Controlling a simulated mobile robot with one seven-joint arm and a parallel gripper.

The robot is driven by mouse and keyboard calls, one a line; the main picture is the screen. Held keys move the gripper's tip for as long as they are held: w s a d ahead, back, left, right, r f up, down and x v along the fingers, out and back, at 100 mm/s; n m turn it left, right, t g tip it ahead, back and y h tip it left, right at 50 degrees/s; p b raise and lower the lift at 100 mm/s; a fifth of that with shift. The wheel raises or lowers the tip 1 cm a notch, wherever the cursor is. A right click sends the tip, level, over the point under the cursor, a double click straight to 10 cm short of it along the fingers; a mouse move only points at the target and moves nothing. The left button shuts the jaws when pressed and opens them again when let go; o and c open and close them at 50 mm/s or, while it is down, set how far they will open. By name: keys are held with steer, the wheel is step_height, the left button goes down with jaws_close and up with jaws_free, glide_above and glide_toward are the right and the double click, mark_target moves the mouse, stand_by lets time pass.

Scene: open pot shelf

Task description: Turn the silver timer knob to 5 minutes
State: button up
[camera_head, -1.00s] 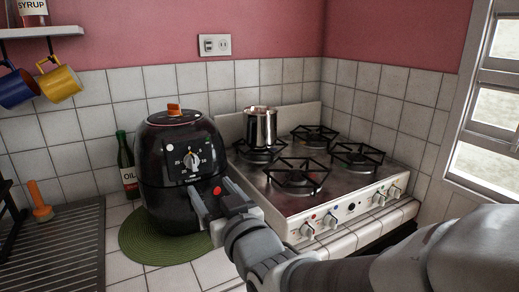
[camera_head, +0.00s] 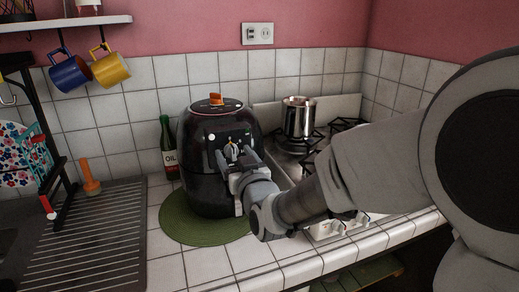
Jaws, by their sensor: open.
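The silver timer knob (camera_head: 231,151) is on the front panel of a black air fryer (camera_head: 196,165). Only part of the knob shows. The dial marks around it are too small and covered to read, so I cannot tell its setting. My gripper (camera_head: 235,160) is open at the panel, with its fingers at either side of the knob. I cannot tell whether they touch it. My wrist hides the lower right front of the fryer.
The fryer stands on a round green mat (camera_head: 178,226). A dark oil bottle (camera_head: 169,150) is at its left, behind. A stove with a steel pot (camera_head: 299,117) is at the right. A ribbed drainboard (camera_head: 88,245) lies at the left.

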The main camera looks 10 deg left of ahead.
steer(key=shift+w+a, duration=0.1)
steer(key=shift+w, duration=0.05)
jaws_close()
stand_by(0.4)
steer(key=shift+f+m+b, duration=0.15)
steer(key=shift+m+b, duration=0.25)
steer(key=shift+b, duration=0.1)
steer(key=shift+f+m+b, duration=0.1)
steer(key=shift+m+b, duration=0.9)
steer(key=shift+b, duration=0.25)
steer(key=m+b, duration=0.2)
steer(key=shift+m+b, duration=0.3)
steer(key=m+b, duration=0.3)
steer(key=m, duration=0.2)
steer(key=shift+b, duration=0.3)
